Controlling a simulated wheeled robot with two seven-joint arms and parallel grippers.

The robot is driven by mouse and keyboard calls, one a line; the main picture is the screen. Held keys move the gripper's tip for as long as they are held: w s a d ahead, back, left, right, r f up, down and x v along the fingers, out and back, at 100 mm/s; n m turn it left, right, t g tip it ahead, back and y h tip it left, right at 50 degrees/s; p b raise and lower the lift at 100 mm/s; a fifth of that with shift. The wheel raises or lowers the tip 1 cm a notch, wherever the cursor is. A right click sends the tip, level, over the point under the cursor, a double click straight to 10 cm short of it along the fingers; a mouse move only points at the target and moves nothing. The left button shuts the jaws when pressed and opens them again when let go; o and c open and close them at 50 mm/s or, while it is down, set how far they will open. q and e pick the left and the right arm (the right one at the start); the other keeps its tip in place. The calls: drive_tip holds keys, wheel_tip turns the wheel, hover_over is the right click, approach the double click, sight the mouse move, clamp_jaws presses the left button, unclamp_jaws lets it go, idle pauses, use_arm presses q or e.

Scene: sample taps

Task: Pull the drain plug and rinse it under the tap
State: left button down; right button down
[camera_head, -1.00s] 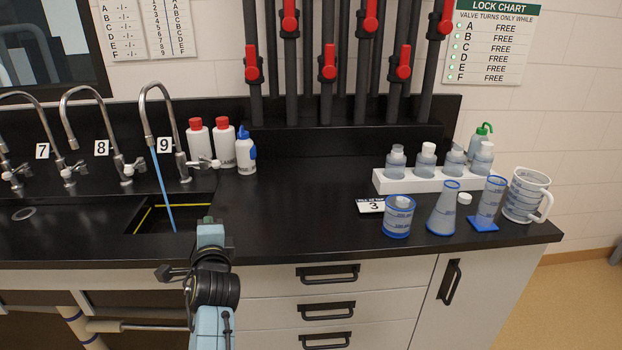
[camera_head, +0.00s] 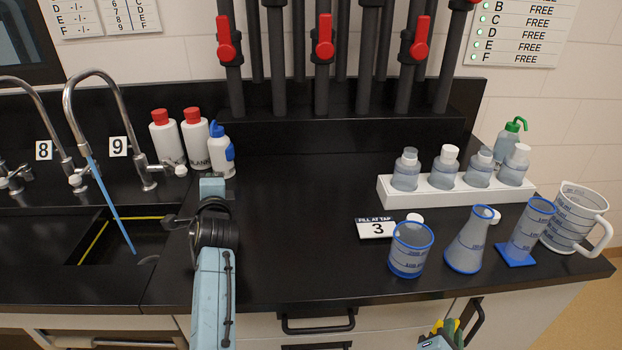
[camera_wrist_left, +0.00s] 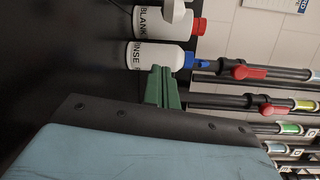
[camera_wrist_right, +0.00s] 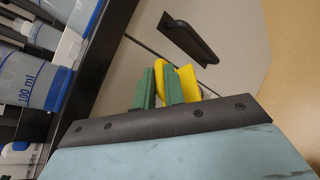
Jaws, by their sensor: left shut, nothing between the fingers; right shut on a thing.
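Tap 9 (camera_head: 100,90) has a blue stream of water (camera_head: 108,200) falling from its spout into the dark sink (camera_head: 92,245). My right gripper (camera_head: 446,333), low at the counter's front edge, is shut on a yellow thing. The yellow thing (camera_wrist_right: 187,82) shows at its green fingers in the right wrist view; I cannot tell if it is the drain plug. My left gripper (camera_wrist_left: 164,88) is shut and empty over the counter, pointing towards the rinse bottle (camera_wrist_left: 152,55).
White bottles with red caps (camera_head: 166,137) stand behind, right of tap 9. A beaker (camera_head: 410,250), a flask (camera_head: 470,240), a cylinder (camera_head: 528,232) and a jug (camera_head: 575,218) stand at the right front. The white rack (camera_head: 400,196) holds several bottles. The middle counter is clear.

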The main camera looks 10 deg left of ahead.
sight(174, 165)
use_arm(q)
drive_tip(key=b+x, duration=0.1)
drive_tip(key=x, duration=0.4)
use_arm(e)
drive_tip(key=shift+w+f, duration=0.1)
drive_tip(key=shift+f, duration=0.55)
use_arm(q)
drive_tip(key=shift+w+a, duration=0.2)
drive_tip(key=shift+a, duration=0.1)
drive_tip(key=shift+s+a+r+p, duration=0.15)
drive_tip(key=shift+s+a+p, duration=0.1)
drive_tip(key=shift+s+a, duration=0.15)
drive_tip(key=shift+s+a+r+p, duration=0.25)
drive_tip(key=shift+s+a, duration=0.1)
drive_tip(key=shift+s, duration=0.15)
use_arm(e)
drive_tip(key=shift+r, duration=0.6)
use_arm(q)
drive_tip(key=shift+s+a, duration=0.35)
drive_tip(key=shift+s, duration=0.1)
use_arm(e)
drive_tip(key=shift+r, duration=0.1)
drive_tip(key=shift+r, duration=0.1)
